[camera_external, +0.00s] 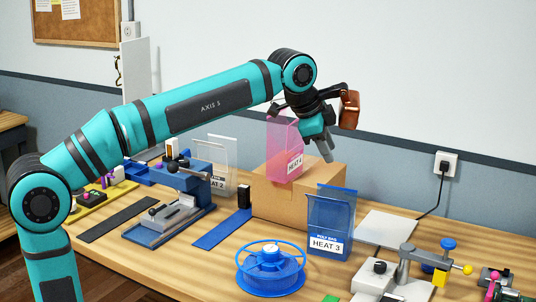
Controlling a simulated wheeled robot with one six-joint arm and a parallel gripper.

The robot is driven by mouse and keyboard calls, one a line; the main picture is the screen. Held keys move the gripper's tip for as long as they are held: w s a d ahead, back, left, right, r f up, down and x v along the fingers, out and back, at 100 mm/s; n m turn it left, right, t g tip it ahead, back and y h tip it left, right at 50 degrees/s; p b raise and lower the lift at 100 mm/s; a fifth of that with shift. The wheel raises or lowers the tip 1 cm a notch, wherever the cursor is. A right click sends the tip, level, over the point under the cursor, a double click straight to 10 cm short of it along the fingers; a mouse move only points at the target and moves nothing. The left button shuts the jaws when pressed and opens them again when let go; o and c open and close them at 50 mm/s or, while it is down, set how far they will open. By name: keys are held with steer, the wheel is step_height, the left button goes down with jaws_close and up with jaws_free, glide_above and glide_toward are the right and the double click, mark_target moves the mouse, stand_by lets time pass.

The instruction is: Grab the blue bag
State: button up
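The blue bag (338,213) is a translucent blue pouch with a white label reading HEAT 3. It stands upright on the wooden table, in front of the right end of a cardboard box. My gripper (326,150) points down above the box, behind and above the blue bag and apart from it. Its fingers are small and partly hidden by the pink bag, so I cannot tell whether they are open or shut.
A pink bag (283,143) labelled HEAT 4 is by the cardboard box (265,202), close to my gripper. A clear bag (225,152) labelled HEAT 2 stands further left. A blue spool (270,272) sits in front. A grey fixture (412,268) stands right.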

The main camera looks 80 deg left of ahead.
mark_target(331, 222)
steer(key=w+a+f+m+g+h, duration=0.15)
steer(key=w+a+f+g, duration=0.3)
steer(key=w+a, duration=0.55)
step_height(331, 222, down, 17)
steer(key=s+a, duration=0.1)
steer(key=shift+m+g, duration=0.35)
steer(key=shift+m, duration=0.1)
steer(key=shift+r, duration=0.15)
jaws_close()
